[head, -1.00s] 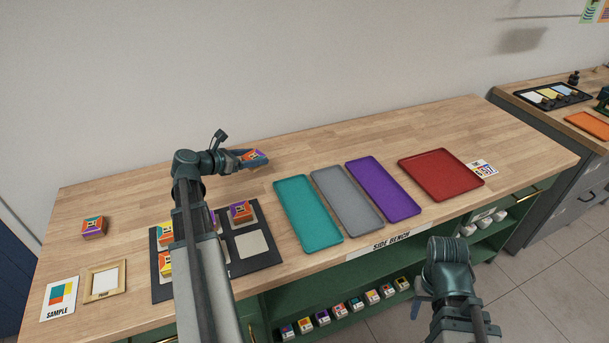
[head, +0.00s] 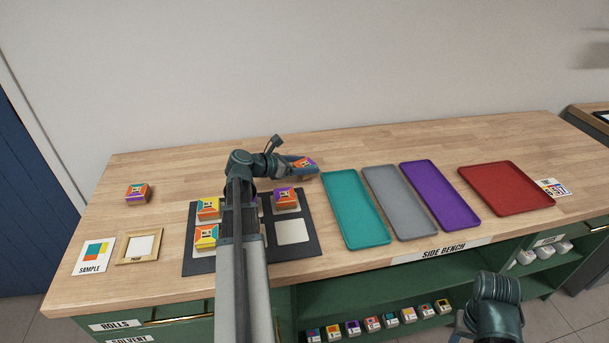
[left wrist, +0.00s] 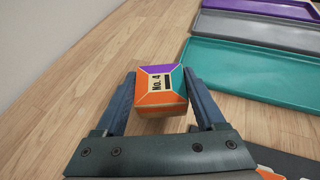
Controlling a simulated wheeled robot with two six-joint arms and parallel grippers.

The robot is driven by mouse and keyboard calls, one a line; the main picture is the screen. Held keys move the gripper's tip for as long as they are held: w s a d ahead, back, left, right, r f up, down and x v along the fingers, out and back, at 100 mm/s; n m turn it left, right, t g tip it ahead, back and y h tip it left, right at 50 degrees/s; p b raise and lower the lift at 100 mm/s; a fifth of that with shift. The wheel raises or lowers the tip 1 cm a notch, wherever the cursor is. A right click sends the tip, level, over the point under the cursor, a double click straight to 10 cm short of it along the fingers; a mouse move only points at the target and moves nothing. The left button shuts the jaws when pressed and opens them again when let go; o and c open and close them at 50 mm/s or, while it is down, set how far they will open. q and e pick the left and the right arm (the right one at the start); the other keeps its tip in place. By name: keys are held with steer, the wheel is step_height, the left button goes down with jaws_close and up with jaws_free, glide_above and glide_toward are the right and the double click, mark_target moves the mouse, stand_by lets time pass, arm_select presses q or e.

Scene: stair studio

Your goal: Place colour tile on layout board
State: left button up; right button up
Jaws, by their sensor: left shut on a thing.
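My left gripper (head: 307,166) is shut on a colour tile (head: 303,163) with orange, purple and teal faces. In the left wrist view the tile (left wrist: 162,88) sits between both fingers and reads "No. 4". It is over the bench behind the teal tray; I cannot tell its height. The dark layout board (head: 310,232) lies in front of the arm. Tiles stand on it at the left, (head: 207,209) and (head: 206,236), and one tile (head: 286,197) at the back right. Its front right pale square (head: 293,233) is bare. My arm hides the board's middle. My right gripper is not clearly shown.
Teal (head: 350,207), grey (head: 398,202), purple (head: 440,195) and red (head: 506,188) trays lie right of the board. Another tile (head: 138,193), a sample card (head: 94,256) and a wooden frame (head: 139,246) are at the left. The bench's back strip is clear.

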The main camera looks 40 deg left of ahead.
arm_select(q)
step_height(320, 180, down, 2)
steer(key=shift+f+b, duration=0.1)
steer(key=shift+b, duration=0.5)
arm_select(e)
step_height(320, 180, down, 2)
arm_select(q)
steer(key=o, duration=1.4)
steer(key=shift+c, duration=0.2)
steer(key=shift+s+r+p, duration=0.2)
steer(key=shift+r+p, duration=0.15)
steer(key=p+v, duration=0.4)
steer(key=v, duration=0.7)
steer(key=shift+s+a+r, duration=0.1)
steer(key=shift+s, duration=0.05)
arm_select(e)
step_height(320, 180, up, 5)
steer(key=shift+f, duration=0.1)
